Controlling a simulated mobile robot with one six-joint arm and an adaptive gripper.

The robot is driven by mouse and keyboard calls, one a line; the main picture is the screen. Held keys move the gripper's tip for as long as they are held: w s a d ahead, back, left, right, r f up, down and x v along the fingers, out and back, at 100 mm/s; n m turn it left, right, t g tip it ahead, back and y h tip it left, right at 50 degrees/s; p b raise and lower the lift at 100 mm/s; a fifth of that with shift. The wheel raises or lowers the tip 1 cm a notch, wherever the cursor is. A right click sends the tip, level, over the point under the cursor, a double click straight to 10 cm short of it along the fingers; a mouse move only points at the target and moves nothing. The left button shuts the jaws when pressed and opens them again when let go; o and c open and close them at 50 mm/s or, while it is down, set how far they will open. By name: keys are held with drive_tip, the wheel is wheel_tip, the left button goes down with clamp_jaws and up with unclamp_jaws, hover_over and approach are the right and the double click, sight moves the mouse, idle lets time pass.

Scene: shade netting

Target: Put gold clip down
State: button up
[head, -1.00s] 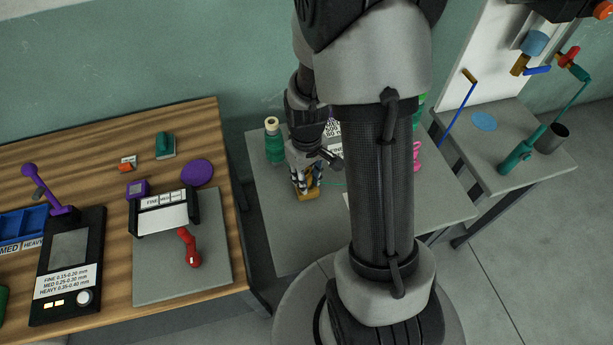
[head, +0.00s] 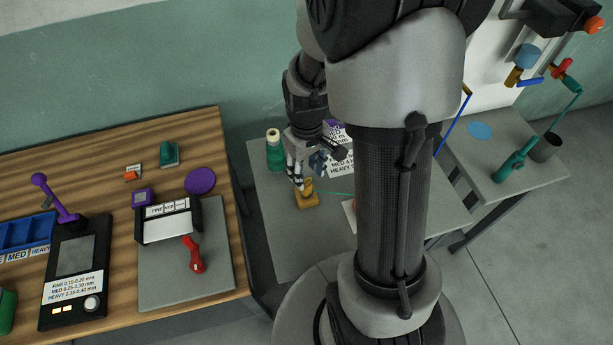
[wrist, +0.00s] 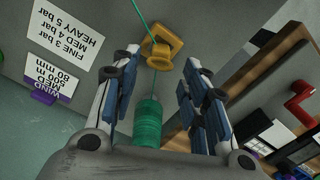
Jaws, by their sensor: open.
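The gold clip (head: 306,196) rests on the grey table (head: 285,236) in the middle of the head view. In the wrist view the gold clip (wrist: 162,49) lies beyond my fingertips, with a green line running to it. My gripper (head: 297,186) is close behind and above the clip in the head view. In the wrist view my gripper (wrist: 156,68) has its two fingers spread wide with nothing between the pads. A green spool (wrist: 147,122) shows lower down between the fingers.
The green spool (head: 275,152) stands at the table's back left. A white pressure card (wrist: 70,40) and a purple-based card (wrist: 47,82) are close by. A wooden bench (head: 120,135) with a black meter (head: 70,262) and red handle (head: 193,254) is at left. The front of the grey table is clear.

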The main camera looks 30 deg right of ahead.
wheel_tip(320, 180, up, 5)
drive_tip(key=shift+f+p, duration=0.1)
drive_tip(key=shift+p, duration=0.45)
drive_tip(key=s+a+r+t, duration=0.2)
drive_tip(key=s+a+r, duration=0.3)
drive_tip(key=r, duration=0.3)
drive_tip(key=s+a+r+m+t, duration=0.1)
drive_tip(key=s+a+r+t, duration=0.1)
drive_tip(key=s+a+r, duration=0.3)
drive_tip(key=s+r, duration=0.3)
drive_tip(key=r, duration=0.1)
drive_tip(key=shift+s+a+r+t, duration=0.2)
drive_tip(key=shift+s+a+t, duration=0.1)
drive_tip(key=shift+a, duration=0.05)
drive_tip(key=shift+d, duration=0.1)
